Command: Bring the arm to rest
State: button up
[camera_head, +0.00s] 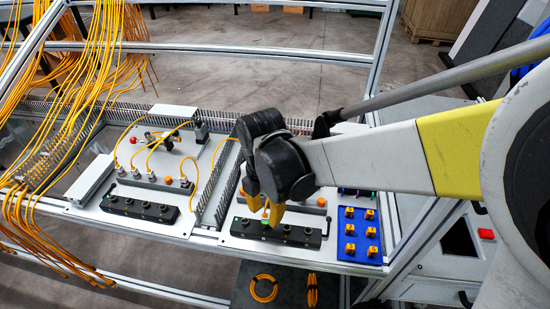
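My arm reaches in from the right, and my gripper (262,208) hangs over the right-hand panel of the bench (232,238). Its yellow fingertips point down, just above the rear edge of a black connector block (275,233). The two fingertips look a little apart, with nothing visible between them. I cannot tell whether they touch the block. The black gripper body hides the middle of the right panel behind it.
A blue tray (349,251) with several yellow pieces lies right of the block. The left panel holds another black block (138,208) and yellow cables. Cable bundles (100,50) hang at the left. Coiled cables (264,288) lie on a dark surface below the bench. Metal frame bars cross behind.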

jog(key=shift+f+b, duration=0.55)
jog(key=shift+f, duration=0.6)
grip_shut()
